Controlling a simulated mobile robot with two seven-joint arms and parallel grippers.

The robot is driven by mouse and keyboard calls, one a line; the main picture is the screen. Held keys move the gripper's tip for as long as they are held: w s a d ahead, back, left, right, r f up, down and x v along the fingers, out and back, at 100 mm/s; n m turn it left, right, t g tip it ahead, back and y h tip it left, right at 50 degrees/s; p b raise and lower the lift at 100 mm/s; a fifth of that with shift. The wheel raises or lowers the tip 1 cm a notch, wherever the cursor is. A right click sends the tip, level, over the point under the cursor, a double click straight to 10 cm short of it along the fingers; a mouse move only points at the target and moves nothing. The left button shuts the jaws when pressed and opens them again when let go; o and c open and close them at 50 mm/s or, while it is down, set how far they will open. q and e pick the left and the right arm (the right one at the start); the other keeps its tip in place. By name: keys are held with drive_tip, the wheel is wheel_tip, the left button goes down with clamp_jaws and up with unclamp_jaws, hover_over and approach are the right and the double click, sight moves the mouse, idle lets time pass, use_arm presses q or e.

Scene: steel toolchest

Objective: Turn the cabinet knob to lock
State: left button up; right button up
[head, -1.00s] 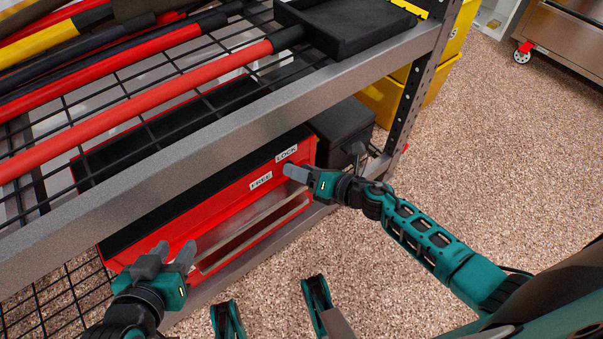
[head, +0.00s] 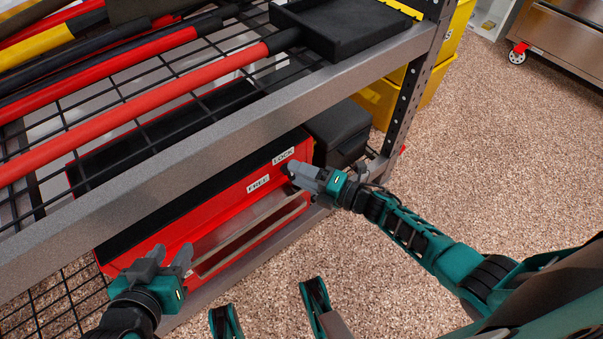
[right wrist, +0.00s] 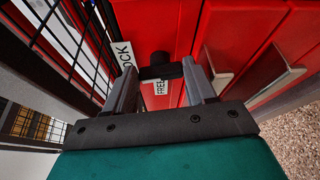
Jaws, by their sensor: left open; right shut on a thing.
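The red cabinet (head: 214,205) sits on the lower shelf. Its front carries a LOCK label (head: 283,156) and a FREE label (head: 258,184). My right gripper (head: 290,169) is at the cabinet front beside the LOCK label, shut on the black knob. In the right wrist view the knob (right wrist: 160,70) is between the two grey fingers, in front of the FREE label (right wrist: 161,88); the LOCK label (right wrist: 125,57) is partly hidden by the left finger. My left gripper (head: 170,253) is open and empty, in front of the cabinet's left end.
The steel shelf edge (head: 200,126) runs above the cabinet, with red-handled tools on the wire shelf. A black case (head: 338,130) stands right of the cabinet, near the perforated shelf post (head: 408,100). The speckled floor (head: 480,150) is clear to the right.

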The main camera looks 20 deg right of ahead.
use_arm(q)
drive_tip(key=shift+s+f, duration=0.15)
drive_tip(key=shift+s, duration=0.05)
idle(0.3)
use_arm(e)
drive_tip(key=o, duration=1)
use_arm(q)
drive_tip(key=shift+w, duration=0.1)
use_arm(e)
drive_tip(key=shift+o, duration=0.2)
drive_tip(key=shift+f, duration=0.1)
drive_tip(key=shift+s+d+f, duration=0.1)
drive_tip(key=shift+s, duration=0.05)
